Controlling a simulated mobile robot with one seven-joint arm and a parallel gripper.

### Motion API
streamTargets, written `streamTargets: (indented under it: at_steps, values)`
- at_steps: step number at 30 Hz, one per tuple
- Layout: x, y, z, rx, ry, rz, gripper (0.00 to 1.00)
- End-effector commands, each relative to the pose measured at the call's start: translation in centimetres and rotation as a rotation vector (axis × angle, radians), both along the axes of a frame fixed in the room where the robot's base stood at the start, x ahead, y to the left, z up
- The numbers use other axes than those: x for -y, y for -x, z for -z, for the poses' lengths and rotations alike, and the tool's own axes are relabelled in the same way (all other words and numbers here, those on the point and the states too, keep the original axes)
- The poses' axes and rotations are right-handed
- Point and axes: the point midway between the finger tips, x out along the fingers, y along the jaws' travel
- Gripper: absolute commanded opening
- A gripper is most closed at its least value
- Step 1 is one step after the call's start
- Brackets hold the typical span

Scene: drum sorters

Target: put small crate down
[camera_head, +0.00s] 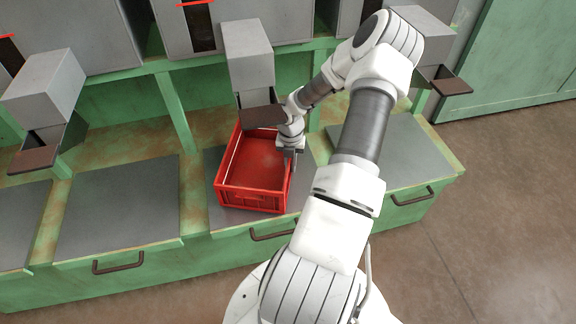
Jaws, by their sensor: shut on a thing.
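The small crate (253,193) is red, open-topped and looks empty. It is upright over the middle grey panel (218,160) of the green bench, under the middle chute. My gripper (290,158) is at the crate's right wall and is shut on it. The fingertips are small here and partly hidden by the wall. I cannot tell whether the crate's bottom touches the panel.
A grey chute (249,68) with a brown lip hangs just behind the crate. Other chutes stand at left (43,90) and right (425,35). Grey panels to the left (118,205) and right (385,150) are bare. The bench front has dark handles (118,264).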

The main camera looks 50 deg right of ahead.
Motion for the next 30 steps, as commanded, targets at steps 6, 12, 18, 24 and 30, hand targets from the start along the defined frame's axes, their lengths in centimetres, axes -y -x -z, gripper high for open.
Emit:
streamTargets:
  at_steps: [6,12,18,24,30]
  values:
    - [0.0,-0.1,0.2,0.001,0.000,0.000,0.00]
    - [0.0,0.0,0.3,0.000,0.000,0.000,0.39]
    - [0.0,0.0,0.3,0.000,0.000,0.000,0.40]
    - [-0.1,-0.1,-0.2,0.000,0.000,0.000,0.40]
    - [-0.8,-0.7,-1.3,0.000,0.000,-0.001,0.40]
